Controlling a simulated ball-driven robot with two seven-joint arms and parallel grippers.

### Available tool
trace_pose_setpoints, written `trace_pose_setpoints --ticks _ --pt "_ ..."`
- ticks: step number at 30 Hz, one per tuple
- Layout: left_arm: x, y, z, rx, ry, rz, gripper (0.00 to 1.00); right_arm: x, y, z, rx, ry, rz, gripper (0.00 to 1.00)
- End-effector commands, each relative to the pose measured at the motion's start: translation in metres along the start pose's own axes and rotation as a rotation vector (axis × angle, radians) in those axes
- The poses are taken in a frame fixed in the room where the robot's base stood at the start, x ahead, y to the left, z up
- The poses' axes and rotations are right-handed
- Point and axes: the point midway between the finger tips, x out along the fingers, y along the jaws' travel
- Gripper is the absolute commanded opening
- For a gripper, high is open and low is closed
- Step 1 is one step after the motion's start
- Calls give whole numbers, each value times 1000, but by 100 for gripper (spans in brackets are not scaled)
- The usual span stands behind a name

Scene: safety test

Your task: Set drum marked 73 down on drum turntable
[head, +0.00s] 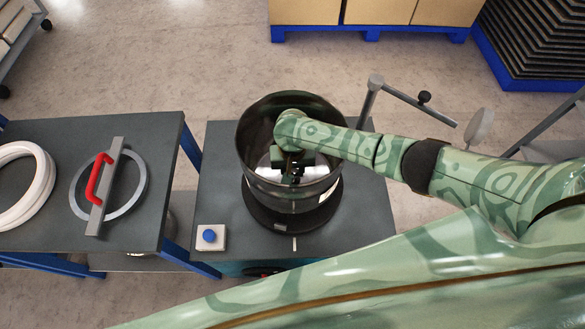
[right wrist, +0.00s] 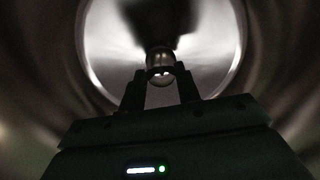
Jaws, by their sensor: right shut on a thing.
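The drum (head: 262,182) is dark, round and open at the top; I cannot read a number on it. It is over the black round drum turntable (head: 262,219) on the grey bench. Whether it rests on it or hangs just above I cannot tell. My right arm reaches down into the drum. My right gripper (head: 291,178) is inside, near the drum's bright bottom. In the right wrist view my right gripper (right wrist: 160,72) is shut on a small knob-like part (right wrist: 159,57) inside the drum, which is dim and partly hidden. My left gripper is out of view.
A button box (head: 210,238) with a blue button stands on the bench, front left of the turntable. The left table holds a ring with a red-handled bar (head: 97,185) and a white ring (head: 42,192). A metal arm on a post (head: 405,97) stands behind right of the drum.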

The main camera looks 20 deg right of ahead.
Motion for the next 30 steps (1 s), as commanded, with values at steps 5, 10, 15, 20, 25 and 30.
trace_pose_setpoints --ticks 5,10,15,20,25,30 --pt "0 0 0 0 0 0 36 -2 -1 -1 0 2 -3 0" --pt "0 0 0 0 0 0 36 -1 -1 -1 0 2 -2 58" --pt "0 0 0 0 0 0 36 1 1 1 0 -2 2 58" --pt "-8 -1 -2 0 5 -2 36 -12 0 0 0 1 -1 58" --pt "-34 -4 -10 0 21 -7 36 -52 -1 0 0 4 -3 58" --pt "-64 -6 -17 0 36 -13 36 -102 -1 -1 0 5 -3 58"
